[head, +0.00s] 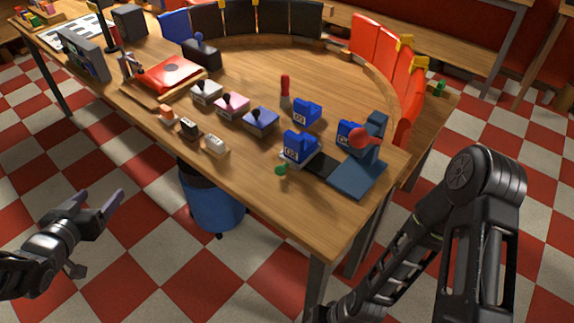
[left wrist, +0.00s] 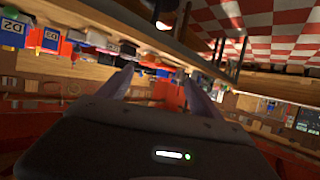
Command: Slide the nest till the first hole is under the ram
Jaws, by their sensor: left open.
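A press (head: 363,165) in dark blue-grey with a red ball (head: 358,140) stands at the near right corner of the wooden table. A black slide rail (head: 321,166) runs left from its base. The nest (head: 297,160), light grey with a blue part (head: 299,144) on it, sits at the rail's left end, apart from the press. A green knob (head: 281,169) is at its near side. The holes and ram tip cannot be made out. My left gripper (head: 104,193) is open and empty, off the table's near side at left. My right arm shows at right; its gripper is out of frame.
Blue parts (head: 306,111) stand behind the nest and beside the press. A red-handled tool (head: 285,90) stands behind. Several small blocks (head: 216,145) line the near edge. A blue bin (head: 213,199) is below the table edge.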

